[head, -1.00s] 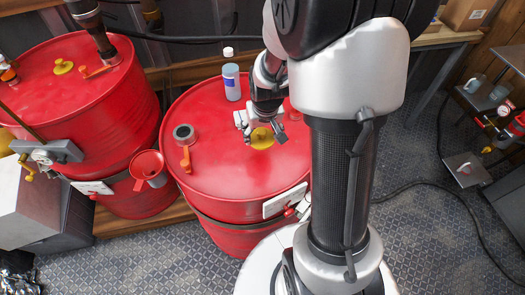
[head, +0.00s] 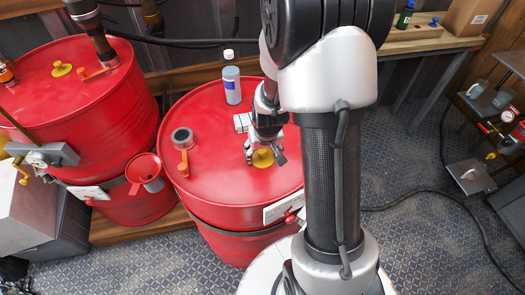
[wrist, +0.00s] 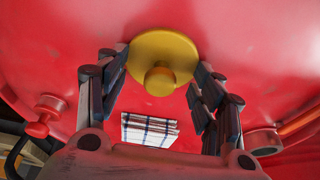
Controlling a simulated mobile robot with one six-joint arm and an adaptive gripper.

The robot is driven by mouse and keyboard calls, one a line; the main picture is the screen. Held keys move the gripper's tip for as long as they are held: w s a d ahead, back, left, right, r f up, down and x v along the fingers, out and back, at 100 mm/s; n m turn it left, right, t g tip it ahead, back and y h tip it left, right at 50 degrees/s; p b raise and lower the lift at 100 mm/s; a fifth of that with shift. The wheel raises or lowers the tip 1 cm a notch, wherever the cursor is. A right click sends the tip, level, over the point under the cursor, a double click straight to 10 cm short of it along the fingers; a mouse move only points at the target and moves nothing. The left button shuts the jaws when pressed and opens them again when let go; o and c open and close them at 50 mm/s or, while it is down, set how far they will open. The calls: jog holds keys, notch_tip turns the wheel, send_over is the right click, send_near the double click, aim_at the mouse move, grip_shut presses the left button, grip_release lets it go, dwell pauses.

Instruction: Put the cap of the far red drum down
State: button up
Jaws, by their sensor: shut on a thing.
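My gripper (head: 264,158) is over the top of the middle red drum (head: 215,190). It is shut on a yellow cap (head: 263,159), a round disc with a small knob. In the wrist view the cap (wrist: 161,62) sits between the two fingers, with its knob towards the camera and red drum surface behind it. I cannot tell whether the cap touches the drum top. Another red drum (head: 105,90) stands to the left, with its own yellow cap (head: 61,69) on top.
A grey-blue bottle (head: 232,86), a dark round fitting (head: 181,137) and an orange handle (head: 183,165) are on the middle drum. A red funnel (head: 145,170) hangs between the drums. A workbench (head: 425,38) stands behind. The drum top's left front is clear.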

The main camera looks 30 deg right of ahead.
jog(key=o, duration=1)
jog(key=d+p+v, duration=0.1)
jog(key=p+v, duration=0.4)
jog(key=v, duration=0.7)
notch_tip(320, 180, up, 12)
jog(key=n+t, duration=0.1)
jog(key=n, duration=0.1)
send_over(265, 165)
jog(key=s+a, duration=0.6)
jog(key=a, duration=0.1)
jog(key=shift+n+t+y, duration=0.3)
jog(key=shift+n+y, duration=0.1)
jog(key=shift+n, duration=0.2)
jog(key=s+a+r, duration=0.1)
jog(key=s, duration=0.2)
jog(key=s+a+r, duration=0.2)
jog(key=s, duration=0.2)
jog(key=s+a+r, duration=0.1)
jog(key=s+r, duration=0.1)
jog(key=s, duration=0.1)
jog(key=shift+s+a+r, duration=0.25)
jog(key=shift+s+a, duration=0.05)
